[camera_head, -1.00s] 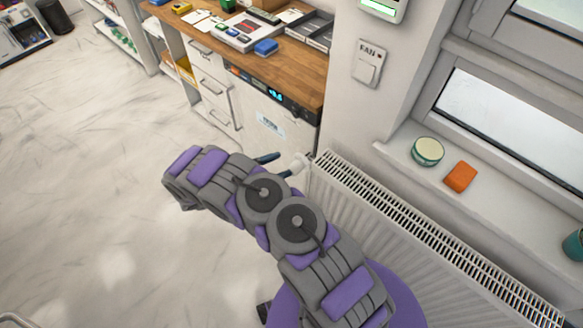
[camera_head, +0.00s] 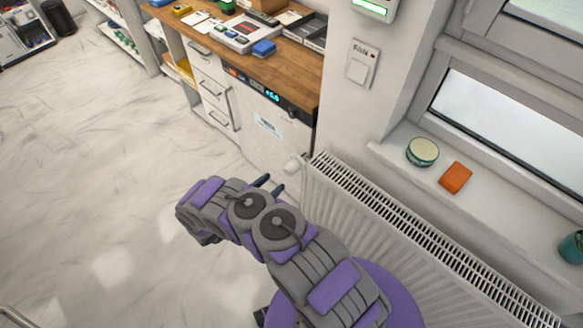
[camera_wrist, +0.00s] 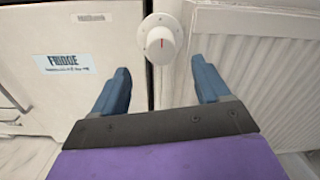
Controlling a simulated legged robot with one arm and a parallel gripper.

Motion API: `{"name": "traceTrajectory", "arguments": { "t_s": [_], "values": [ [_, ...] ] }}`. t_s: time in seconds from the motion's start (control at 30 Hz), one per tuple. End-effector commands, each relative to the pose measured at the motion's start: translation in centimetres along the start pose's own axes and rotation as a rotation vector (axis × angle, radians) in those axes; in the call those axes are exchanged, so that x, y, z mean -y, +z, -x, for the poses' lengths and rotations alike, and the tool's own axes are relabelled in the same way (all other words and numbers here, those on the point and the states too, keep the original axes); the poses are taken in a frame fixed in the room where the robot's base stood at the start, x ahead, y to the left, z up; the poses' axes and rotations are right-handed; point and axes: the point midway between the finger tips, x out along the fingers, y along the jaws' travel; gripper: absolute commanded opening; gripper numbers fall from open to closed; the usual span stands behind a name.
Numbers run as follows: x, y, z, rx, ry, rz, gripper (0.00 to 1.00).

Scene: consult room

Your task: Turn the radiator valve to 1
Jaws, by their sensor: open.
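The radiator valve (camera_wrist: 159,40) is a round white knob with a red mark on its face, in the upper middle of the wrist view. In the head view the valve (camera_head: 293,163) sits at the left end of the white radiator (camera_head: 400,225). My gripper (camera_wrist: 162,82) is open and empty. In the wrist view its two blue fingers point towards the valve, one on each side below it, apart from it. In the head view my gripper (camera_head: 270,185) shows only its fingertips, below and left of the valve. The dial's numbers are too small to read.
A white fridge (camera_wrist: 60,95) labelled FRIDGE stands left of the valve, under the wooden counter (camera_head: 255,70). The radiator is close on the right. A windowsill above it holds a round tin (camera_head: 422,152) and an orange block (camera_head: 456,177). The floor on the left is clear.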

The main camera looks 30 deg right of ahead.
Motion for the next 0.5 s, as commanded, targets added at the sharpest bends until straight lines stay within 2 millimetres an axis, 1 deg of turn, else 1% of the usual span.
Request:
{"name": "traceTrajectory", "arguments": {
  "t_s": [0.03, 0.3, 0.5],
  "values": [
    [0.0, -0.1, -1.1, 0.002, -0.003, -0.001, 0.76],
    [-0.1, 0.1, -6.3, 0.002, -0.005, -0.004, 0.76],
    [-0.1, 0.0, -9.4, 0.002, -0.003, -0.002, 0.76]
  ]
}}
